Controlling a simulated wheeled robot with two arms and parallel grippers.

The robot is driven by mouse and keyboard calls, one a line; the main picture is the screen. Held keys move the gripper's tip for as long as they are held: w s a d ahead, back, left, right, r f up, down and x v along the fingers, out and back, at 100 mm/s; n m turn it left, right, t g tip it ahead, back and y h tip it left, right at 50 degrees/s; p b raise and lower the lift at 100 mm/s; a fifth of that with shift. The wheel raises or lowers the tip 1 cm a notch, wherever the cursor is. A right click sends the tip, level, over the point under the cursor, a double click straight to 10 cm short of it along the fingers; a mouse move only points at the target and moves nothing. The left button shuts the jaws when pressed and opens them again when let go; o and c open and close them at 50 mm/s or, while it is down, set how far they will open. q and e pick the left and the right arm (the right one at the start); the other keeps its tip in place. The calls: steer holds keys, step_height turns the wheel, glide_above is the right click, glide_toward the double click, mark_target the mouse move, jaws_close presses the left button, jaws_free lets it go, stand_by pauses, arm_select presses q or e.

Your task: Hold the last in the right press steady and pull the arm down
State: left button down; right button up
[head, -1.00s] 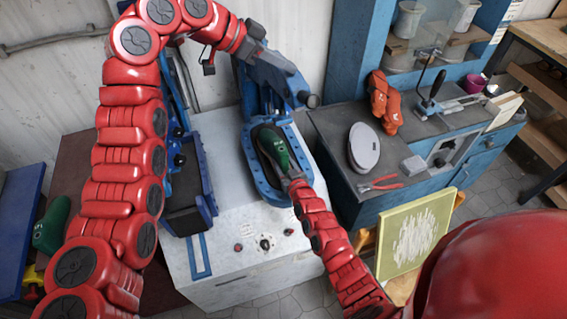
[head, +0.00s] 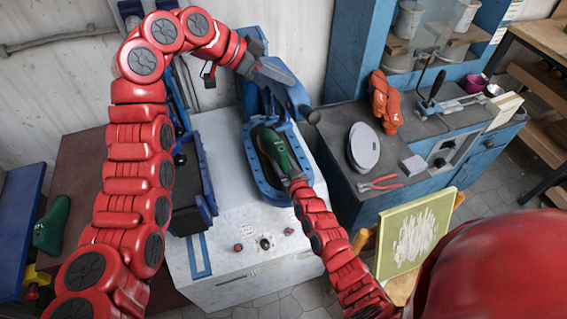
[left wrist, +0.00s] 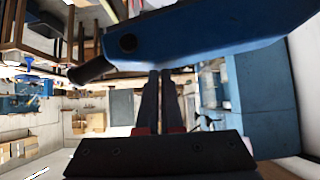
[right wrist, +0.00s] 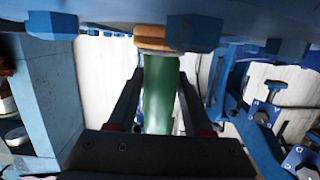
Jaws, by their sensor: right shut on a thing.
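The right press (head: 257,185) is a blue frame on the white machine top. The green last (head: 273,142) sits in it, tilted, with a brown sole side. My right gripper (head: 293,177) is shut on the last's near end; the right wrist view shows the green last (right wrist: 160,90) between its fingers. The press arm (head: 284,90) is blue with a dark knob (head: 312,116) and slopes down over the last. My left gripper (head: 258,70) is at the arm's upper part. In the left wrist view its fingers (left wrist: 160,75) are close together against the blue arm (left wrist: 200,38).
A second blue press (head: 193,185) stands to the left. Another green last (head: 52,225) lies at far left.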

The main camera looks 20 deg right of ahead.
mark_target(288, 112)
arm_select(q)
steer(key=shift+f, duration=0.2)
steer(key=shift+s+f, duration=0.3)
steer(key=shift+f, duration=0.3)
steer(key=shift+s+f, duration=0.25)
steer(key=shift+f, duration=0.45)
steer(key=shift+s+f, duration=0.25)
steer(key=shift+f, duration=0.35)
steer(key=shift+s+f, duration=0.25)
steer(key=shift+f, duration=0.3)
steer(key=shift+s+f, duration=0.2)
steer(key=shift+f, duration=0.4)
steer(key=shift+s+f, duration=0.2)
steer(key=shift+f, duration=0.5)
